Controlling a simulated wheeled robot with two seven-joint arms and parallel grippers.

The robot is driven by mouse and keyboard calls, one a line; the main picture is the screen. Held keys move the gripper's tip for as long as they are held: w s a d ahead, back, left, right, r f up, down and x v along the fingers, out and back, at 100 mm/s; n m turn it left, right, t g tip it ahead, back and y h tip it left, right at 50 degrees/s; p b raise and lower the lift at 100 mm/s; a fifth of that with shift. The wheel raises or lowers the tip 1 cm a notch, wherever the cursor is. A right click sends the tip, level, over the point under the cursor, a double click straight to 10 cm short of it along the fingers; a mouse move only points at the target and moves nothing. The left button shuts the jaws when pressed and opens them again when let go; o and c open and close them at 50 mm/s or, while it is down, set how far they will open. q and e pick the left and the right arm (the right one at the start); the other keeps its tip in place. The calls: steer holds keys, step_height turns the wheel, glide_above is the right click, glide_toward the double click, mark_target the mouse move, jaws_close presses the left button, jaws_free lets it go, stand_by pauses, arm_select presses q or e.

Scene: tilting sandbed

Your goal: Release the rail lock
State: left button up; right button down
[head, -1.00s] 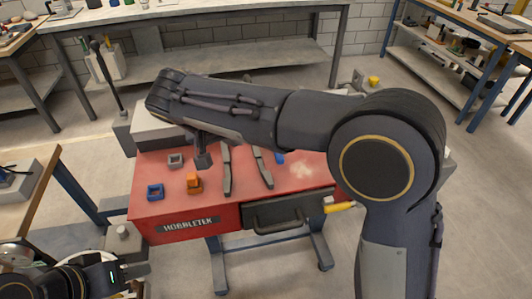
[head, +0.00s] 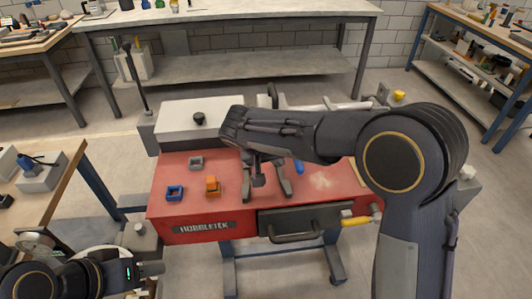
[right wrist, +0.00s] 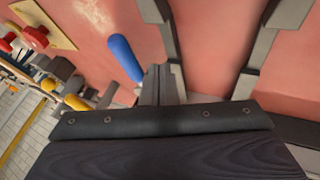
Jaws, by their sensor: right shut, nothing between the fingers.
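I cannot tell for certain which part is the rail lock. A blue handle (head: 299,166) lies by the grey rails (head: 284,178) on the red bed (head: 230,207); it also shows in the right wrist view (right wrist: 124,58). My right gripper (head: 258,180) is shut and empty, pointing down over the rails, left of the blue handle in the head view. In the right wrist view its fingertips (right wrist: 158,84) are close beside the handle; contact is unclear. My right arm hides part of the bed. My left gripper (head: 150,269) is low at the left, its opening unclear.
Blue (head: 174,193), orange (head: 212,187) and grey (head: 196,163) blocks sit left on the bed. A drawer (head: 300,222) and yellow handle (head: 355,220) are at the front. A white box with a black knob (head: 198,118) stands behind. A red knob (right wrist: 37,37) shows in the right wrist view.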

steer(key=shift+d+f, duration=0.2)
steer(key=shift+d, duration=1.05)
